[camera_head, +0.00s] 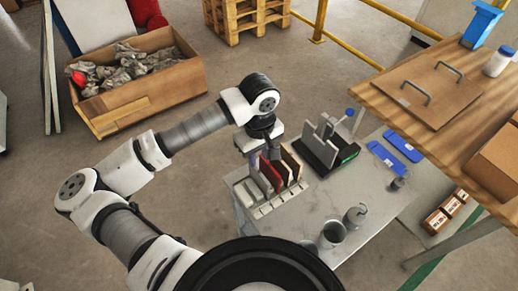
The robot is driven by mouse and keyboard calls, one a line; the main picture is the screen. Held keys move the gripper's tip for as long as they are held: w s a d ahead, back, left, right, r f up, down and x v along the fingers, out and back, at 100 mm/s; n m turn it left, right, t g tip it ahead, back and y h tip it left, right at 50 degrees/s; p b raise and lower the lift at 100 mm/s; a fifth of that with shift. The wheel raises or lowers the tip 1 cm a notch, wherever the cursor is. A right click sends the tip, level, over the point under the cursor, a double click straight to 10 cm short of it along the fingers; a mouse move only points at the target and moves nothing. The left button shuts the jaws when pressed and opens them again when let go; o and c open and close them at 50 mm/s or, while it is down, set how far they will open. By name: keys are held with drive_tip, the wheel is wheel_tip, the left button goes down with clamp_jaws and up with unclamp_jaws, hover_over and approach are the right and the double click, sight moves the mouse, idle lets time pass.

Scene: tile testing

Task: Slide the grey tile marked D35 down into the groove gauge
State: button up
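A pale slotted rack (265,210) stands on the grey table and holds a dark red tile (270,174) and brown, dark-edged tiles (292,165) upright. My gripper (273,153) points down at the back of the rack, close to the tiles. Its fingers are small and partly hidden, so I cannot tell whether they are open or hold anything. A device with a black base, grey upright plates and a blue knob (322,146) stands right of the rack; it looks like the groove gauge. I cannot make out the D35 mark or surely pick out the grey tile.
Blue flat pieces (403,146) lie right of the device. Metal cups (333,234) stand at the table's front. A wooden bench (385,88) with a handled board overhangs at the right. A wooden crate (140,95) of rubble is on the floor behind my arm. The table's middle is clear.

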sight(259, 172)
wheel_tip(259, 172, down, 5)
drive_tip(key=shift+r+b, duration=0.1)
drive_tip(key=shift+b, duration=0.85)
wheel_tip(259, 172, down, 4)
drive_tip(key=b, duration=0.5)
drive_tip(key=shift+r, duration=0.1)
clamp_jaws()
idle(0.6)
wheel_tip(259, 172, up, 11)
drive_tip(key=p, duration=0.3)
drive_tip(key=shift+p, duration=0.35)
idle(1.0)
idle(0.4)
